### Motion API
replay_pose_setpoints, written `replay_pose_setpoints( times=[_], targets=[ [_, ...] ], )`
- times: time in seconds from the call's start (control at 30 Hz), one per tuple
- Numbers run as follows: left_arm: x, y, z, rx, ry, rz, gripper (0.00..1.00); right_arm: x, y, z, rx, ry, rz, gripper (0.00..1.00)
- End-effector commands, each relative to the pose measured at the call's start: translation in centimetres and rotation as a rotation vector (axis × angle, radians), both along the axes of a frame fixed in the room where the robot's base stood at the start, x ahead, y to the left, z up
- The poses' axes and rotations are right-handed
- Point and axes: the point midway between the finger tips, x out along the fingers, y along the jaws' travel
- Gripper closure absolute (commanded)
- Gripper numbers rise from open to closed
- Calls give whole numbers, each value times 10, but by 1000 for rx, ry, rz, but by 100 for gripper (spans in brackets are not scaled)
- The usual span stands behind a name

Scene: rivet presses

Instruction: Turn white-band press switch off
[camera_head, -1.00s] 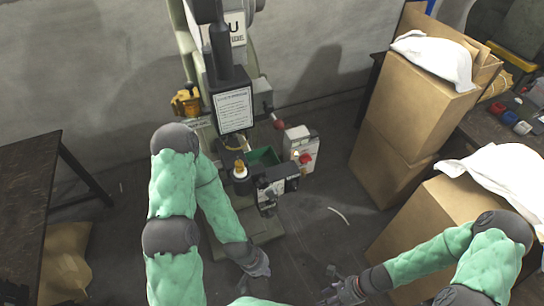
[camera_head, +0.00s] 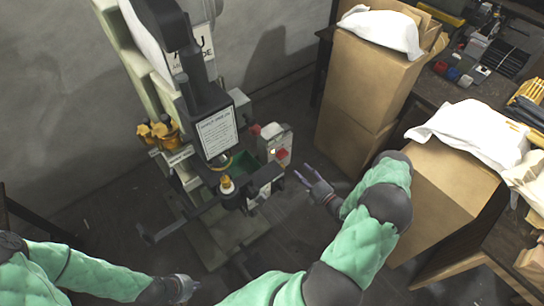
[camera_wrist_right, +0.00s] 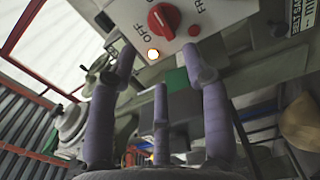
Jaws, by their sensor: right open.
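The press (camera_head: 205,110) stands at the upper middle of the head view. I cannot make out a white band on it. Its pale switch box (camera_head: 274,139) is at its right side with a red knob (camera_head: 281,154). In the right wrist view the red rotary knob (camera_wrist_right: 164,20) is close, with OFF lettering at its left and a glowing lamp (camera_wrist_right: 153,55) below. My right gripper (camera_head: 307,178) is open and empty, right of and apart from the box. Its fingers (camera_wrist_right: 158,78) point toward the panel. My left gripper (camera_head: 184,288) is low at the bottom, its jaws unclear.
Stacked cardboard boxes (camera_head: 362,90) stand right of the press, with another box (camera_head: 450,190) nearer, topped by a white sack (camera_head: 470,130). A workbench (camera_head: 505,60) with tools is at the far right. Yellow parts (camera_head: 160,132) are left of the press. Some floor between is clear.

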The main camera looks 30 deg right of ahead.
Motion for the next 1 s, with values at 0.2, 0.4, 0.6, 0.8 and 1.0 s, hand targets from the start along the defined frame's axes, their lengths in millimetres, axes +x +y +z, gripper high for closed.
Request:
replay_pose_setpoints(
  times=[0.2, 0.4, 0.6, 0.8, 1.0],
  targets=[
    [0, 0, -7, 0, 1, 0, 100, 33, 6, -2, -2, 0, 9, 51],
    [0, 0, -14, 0, 1, 0, 100, 69, 9, -2, -2, 0, 10, 51],
    [0, 0, -18, 0, 0, 0, 100, 93, 11, -2, -2, 2, 8, 51],
    [0, 0, -20, 0, 0, 0, 100, 102, 11, -1, -1, 2, 6, 51],
    [0, 0, -19, 0, 0, 0, 100, 103, 11, -1, -1, 3, 6, 51]
  ],
)
